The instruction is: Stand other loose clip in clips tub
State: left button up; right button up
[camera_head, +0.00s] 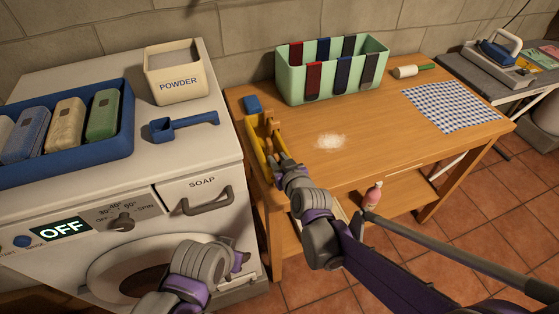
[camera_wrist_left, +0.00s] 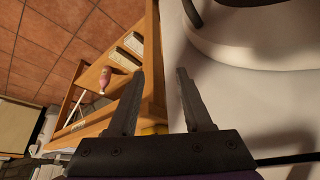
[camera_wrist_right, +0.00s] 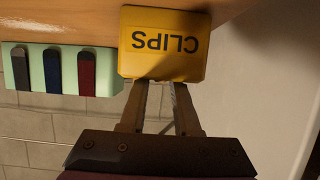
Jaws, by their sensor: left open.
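The yellow clips tub (camera_head: 256,152) stands at the left end of the wooden table. Its lettered face (camera_wrist_right: 165,55) appears upside down in the right wrist view. Tan wooden pieces, seemingly clips (camera_head: 269,124), show at the tub; I cannot tell exactly how they stand. My right gripper (camera_head: 277,154) is at the tub, its fingers (camera_wrist_right: 160,85) reaching to the tub's edge. The tips are hidden there, and I cannot tell whether they hold a clip. My left gripper (camera_wrist_left: 160,72) is open and empty in front of the washing machine. No separate loose clip is clearly visible.
A green holder (camera_head: 292,91) with dark, red and blue strips stands behind the tub. A blue block (camera_head: 252,104) and white powder (camera_head: 330,141) lie on the table (camera_head: 390,131). The washing machine (camera_head: 205,140) is left. A pink bottle (camera_head: 372,195) is below.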

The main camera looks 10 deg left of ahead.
jog(key=shift+r, duration=0.25)
jog(key=v, duration=1.2)
jog(key=shift+p, duration=0.35)
jog(key=shift+f, duration=0.15)
jog(key=s+d+f+m+g+h, duration=0.3)
jog(key=s+d, duration=0.5)
jog(key=d, duration=0.4)
jog(key=s+d+f+m+g+h, duration=0.3)
jog(key=s+d, duration=0.6)
jog(key=d, duration=0.4)
notch_tip(320, 180, down, 3)
jog(key=shift+s+d+r+m+h, duration=0.15)
jog(key=shift+s+d+m+h, duration=0.2)
jog(key=shift+h, duration=0.35)
